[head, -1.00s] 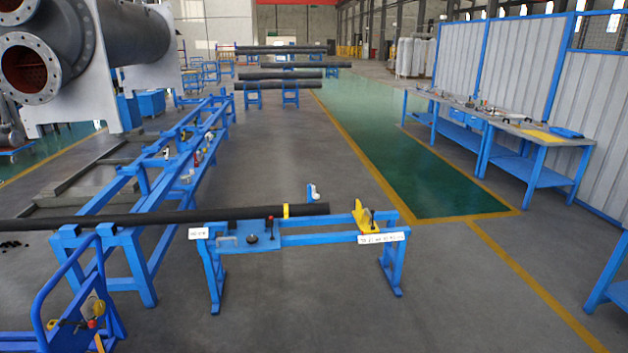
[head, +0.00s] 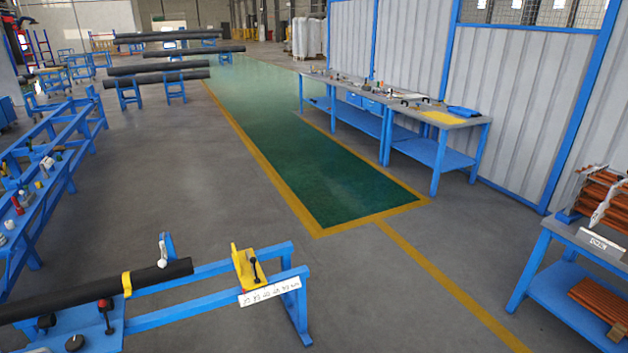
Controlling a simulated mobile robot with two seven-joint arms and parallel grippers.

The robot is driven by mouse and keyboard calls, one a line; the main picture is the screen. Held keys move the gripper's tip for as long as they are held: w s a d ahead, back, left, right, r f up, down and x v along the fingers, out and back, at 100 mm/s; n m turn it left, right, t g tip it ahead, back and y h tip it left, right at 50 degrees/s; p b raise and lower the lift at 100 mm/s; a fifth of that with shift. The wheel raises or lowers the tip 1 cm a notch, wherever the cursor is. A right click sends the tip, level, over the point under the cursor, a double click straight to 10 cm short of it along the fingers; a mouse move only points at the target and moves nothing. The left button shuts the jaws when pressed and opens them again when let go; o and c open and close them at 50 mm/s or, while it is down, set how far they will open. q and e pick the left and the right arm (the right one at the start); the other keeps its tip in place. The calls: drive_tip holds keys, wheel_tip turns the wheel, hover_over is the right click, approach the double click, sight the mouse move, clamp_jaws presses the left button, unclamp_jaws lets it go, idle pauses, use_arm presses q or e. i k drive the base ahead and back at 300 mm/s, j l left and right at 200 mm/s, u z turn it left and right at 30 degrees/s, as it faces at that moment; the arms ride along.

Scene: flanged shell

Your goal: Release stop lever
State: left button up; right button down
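A blue frame stand (head: 205,312) is at the lower left of the head view. A yellow stop block (head: 246,266) sits near its right end, with a small black-knobbed lever (head: 254,267) standing roughly upright on it. A dark pipe (head: 85,286) lies on the stand, its right end apart from the stop block. A yellow band (head: 127,285) is on the pipe. A red-knobbed lever (head: 104,310) stands in front of the pipe. A white label (head: 269,291) is on the stand's front. Neither of my grippers is in view.
Workbenches (head: 433,122) with tools stand along the grey panel wall (head: 520,100). A bench with copper-coloured rods (head: 600,195) is at the right edge. A blue rack (head: 50,165) stands at the left. The floor (head: 385,300) right of the stand is clear.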

sight(253, 260)
drive_tip(key=i+l+u, duration=0.15)
drive_tip(key=i+u, duration=0.3)
drive_tip(key=i, duration=0.15)
drive_tip(key=i+l+u, duration=0.4)
drive_tip(key=i, duration=0.15)
drive_tip(key=i+l+u, duration=0.85)
drive_tip(key=l, duration=0.25)
drive_tip(key=i+l+u, duration=0.45)
drive_tip(key=l, duration=0.4)
drive_tip(key=k+j, duration=0.05)
